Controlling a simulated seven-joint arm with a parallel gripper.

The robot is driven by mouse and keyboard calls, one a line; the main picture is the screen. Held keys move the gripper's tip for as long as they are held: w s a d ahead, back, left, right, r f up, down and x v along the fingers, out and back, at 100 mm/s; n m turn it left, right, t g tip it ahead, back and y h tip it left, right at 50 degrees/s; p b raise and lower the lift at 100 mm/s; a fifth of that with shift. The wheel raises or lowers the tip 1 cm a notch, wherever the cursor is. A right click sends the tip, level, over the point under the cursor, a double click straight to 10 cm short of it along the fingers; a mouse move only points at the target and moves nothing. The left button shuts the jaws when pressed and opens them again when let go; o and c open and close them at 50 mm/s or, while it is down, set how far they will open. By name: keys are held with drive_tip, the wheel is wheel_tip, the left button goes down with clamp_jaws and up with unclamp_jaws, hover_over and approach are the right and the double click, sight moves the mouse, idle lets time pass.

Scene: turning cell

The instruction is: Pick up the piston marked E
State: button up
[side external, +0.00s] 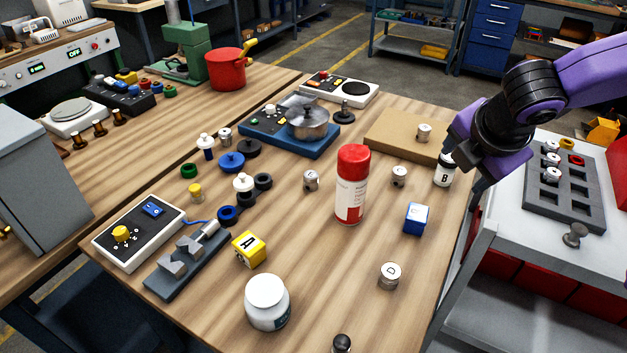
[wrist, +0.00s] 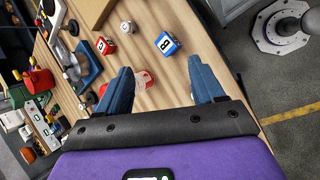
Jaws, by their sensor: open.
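Several small silvery pistons stand on the wooden table: one near the middle (side external: 311,180), one right of the spray can (side external: 399,176), one on the brown board (side external: 424,132) and one at the front marked D (side external: 389,275). I cannot read an E on any of them. Two small pieces (wrist: 127,27) (wrist: 104,46) with unclear marks lie beyond the fingers.
A red-capped spray can (side external: 352,185) stands mid-table, with a blue cube (side external: 416,218) to its right. A white jar (side external: 267,302) and yellow cube marked A (side external: 249,249) are at the front. A grey rack (side external: 567,197) sits on the right-hand cart. Bare wood lies around the D piston.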

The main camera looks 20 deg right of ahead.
drive_tip(key=w+a+f+n+t, duration=0.1)
drive_tip(key=w+a+n+t, duration=0.4)
drive_tip(key=a, duration=0.6)
drive_tip(key=w+a+n+t, duration=0.2)
drive_tip(key=w+a+n, duration=0.45)
drive_tip(key=a, duration=0.35)
approach(311, 181)
drive_tip(key=shift+h, duration=0.4)
drive_tip(key=v, duration=0.5)
drive_tip(key=shift+s+a, duration=0.2)
drive_tip(key=shift+a, duration=0.2)
drive_tip(key=shift+w+d+f, duration=0.1)
drive_tip(key=shift+w+f, duration=0.15)
drive_tip(key=shift+w, duration=0.05)
drive_tip(key=x, duration=1.1)
drive_tip(key=shift+w+r, duration=0.1)
drive_tip(key=shift+w, duration=0.15)
drive_tip(key=shift+x, duration=2.65)
drive_tip(key=shift+s+d, duration=0.1)
